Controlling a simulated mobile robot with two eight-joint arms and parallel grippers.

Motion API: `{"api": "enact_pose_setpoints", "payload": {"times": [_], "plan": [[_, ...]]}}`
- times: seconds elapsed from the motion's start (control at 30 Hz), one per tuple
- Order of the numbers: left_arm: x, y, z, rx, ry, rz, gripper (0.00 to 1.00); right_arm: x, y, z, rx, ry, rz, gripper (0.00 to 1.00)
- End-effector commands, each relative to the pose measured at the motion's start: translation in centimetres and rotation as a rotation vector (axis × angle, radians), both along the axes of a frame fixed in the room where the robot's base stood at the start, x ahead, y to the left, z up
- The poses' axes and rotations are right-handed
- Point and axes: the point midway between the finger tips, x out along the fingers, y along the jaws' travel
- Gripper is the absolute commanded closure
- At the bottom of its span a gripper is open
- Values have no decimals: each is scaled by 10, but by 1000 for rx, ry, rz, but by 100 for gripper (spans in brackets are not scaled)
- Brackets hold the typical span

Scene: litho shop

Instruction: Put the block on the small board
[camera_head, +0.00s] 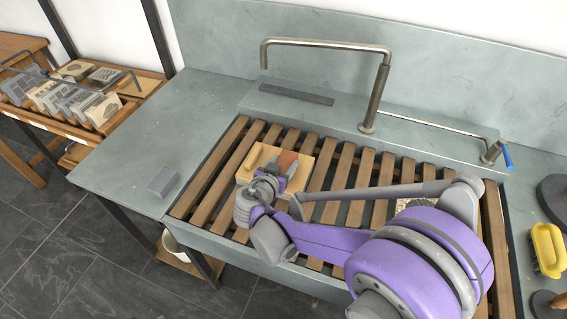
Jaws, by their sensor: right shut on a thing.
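The small board (244,176) is a pale tan wooden piece lying on the slatted rack, left of its middle. A reddish-brown block (288,159) is over the board, in the jaws of my right gripper (284,174). The gripper is shut on it, and the wrist hides its lower part and the near part of the board. I cannot tell whether the block touches the board. My left gripper is not in view.
The wooden slatted rack (210,190) sits in a grey-green sink counter (125,150). A bent metal tap (376,95) rises behind it. A small grey block (163,182) lies on the left counter. A yellow brush (547,250) is at right. Stones fill a rack (75,95) at left.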

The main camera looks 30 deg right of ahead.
Motion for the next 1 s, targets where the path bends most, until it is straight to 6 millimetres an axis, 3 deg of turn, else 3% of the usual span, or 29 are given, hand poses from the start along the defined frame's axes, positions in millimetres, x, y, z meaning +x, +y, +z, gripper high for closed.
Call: {"api": "enact_pose_setpoints", "payload": {"times": [0.03, 0.2, 0.57, 1.0], "plan": [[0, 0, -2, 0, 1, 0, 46, 0, 0, -2, 0, 0, 0, 36], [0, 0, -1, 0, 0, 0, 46, 0, 0, -1, 0, 0, 0, 8], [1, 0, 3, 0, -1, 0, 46, 0, 0, 4, 0, 0, 1, 8], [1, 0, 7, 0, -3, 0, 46, -51, 62, 35, 1, 1, 5, 8]]}}
